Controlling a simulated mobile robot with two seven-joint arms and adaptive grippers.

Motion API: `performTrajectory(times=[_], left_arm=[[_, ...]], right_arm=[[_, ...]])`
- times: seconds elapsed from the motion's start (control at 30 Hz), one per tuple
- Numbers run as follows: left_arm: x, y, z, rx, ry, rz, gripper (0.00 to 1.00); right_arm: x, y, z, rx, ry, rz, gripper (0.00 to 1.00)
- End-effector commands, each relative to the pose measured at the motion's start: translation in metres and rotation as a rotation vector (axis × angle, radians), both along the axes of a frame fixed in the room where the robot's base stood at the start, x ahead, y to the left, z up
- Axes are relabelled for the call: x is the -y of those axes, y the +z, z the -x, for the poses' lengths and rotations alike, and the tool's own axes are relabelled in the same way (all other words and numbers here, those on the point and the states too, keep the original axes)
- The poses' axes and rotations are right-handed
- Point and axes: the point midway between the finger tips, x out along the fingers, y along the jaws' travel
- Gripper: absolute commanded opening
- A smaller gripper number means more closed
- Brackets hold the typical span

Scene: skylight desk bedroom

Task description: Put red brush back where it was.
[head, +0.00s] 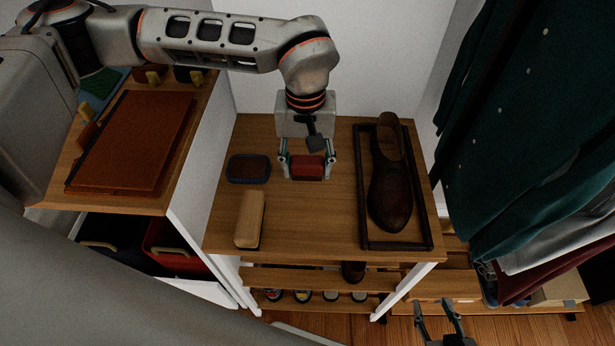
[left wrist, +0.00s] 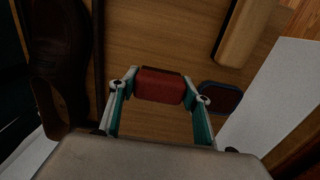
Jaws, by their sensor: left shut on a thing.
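The red brush (head: 308,167) is a small red block between the fingers of my left gripper (head: 307,172), above or on the wooden top of the shoe stand (head: 305,225). My left gripper points down and is shut on it. In the left wrist view the red brush (left wrist: 160,86) sits between the two fingertips (left wrist: 160,88). I cannot tell whether the brush touches the wood. My right gripper (head: 437,308) is at the bottom edge of the head view, its fingers apart and empty, in front of and below the stand.
A dark blue-rimmed tin (head: 248,168) lies left of the brush. A tan brush (head: 249,218) lies nearer the front left. A brown shoe (head: 391,190) stands in a dark-framed tray (head: 365,215) at right. Hanging clothes (head: 540,130) crowd the right side. The front middle of the top is bare.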

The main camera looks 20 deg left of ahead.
Motion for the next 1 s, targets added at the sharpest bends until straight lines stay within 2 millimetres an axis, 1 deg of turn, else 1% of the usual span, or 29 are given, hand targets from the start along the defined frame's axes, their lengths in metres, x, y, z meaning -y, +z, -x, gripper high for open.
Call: performTrajectory(times=[0.17,0.3,0.4,0.67,0.8,0.83,0.87,0.9,1.0], left_arm=[[0.0,-0.012,0.001,-0.002,0.0,0.0,0.27],[0.0,-0.033,0.001,-0.005,0.0,-0.001,0.27],[0.0,-0.044,0.001,-0.002,-0.001,0.001,0.27],[0.0,-0.044,0.0,0.001,-0.001,0.001,0.27],[0.0,-0.048,0.0,0.001,-0.001,0.0,0.27],[0.0,-0.048,0.0,0.001,-0.001,0.0,0.53],[0.0,-0.048,0.0,0.001,-0.001,0.0,0.6],[0.0,-0.048,0.0,0.001,-0.001,0.0,0.64],[0.0,-0.048,0.0,0.001,-0.001,0.0,0.64]], right_arm=[[-0.001,-0.002,0.002,-0.005,0.002,0.0,0.4],[-0.001,-0.008,0.006,-0.014,0.003,0.002,0.4],[-0.001,-0.01,0.008,-0.019,0.004,0.004,0.4],[-0.001,-0.01,0.008,-0.018,0.005,0.004,0.4],[-0.001,-0.011,0.008,-0.019,0.004,0.004,0.4],[-0.001,-0.01,0.008,-0.019,0.004,0.004,0.4],[-0.001,-0.01,0.008,-0.018,0.005,0.004,0.4],[-0.001,-0.01,0.008,-0.018,0.004,0.003,0.4],[-0.001,-0.01,0.007,-0.018,0.004,0.003,0.4]])
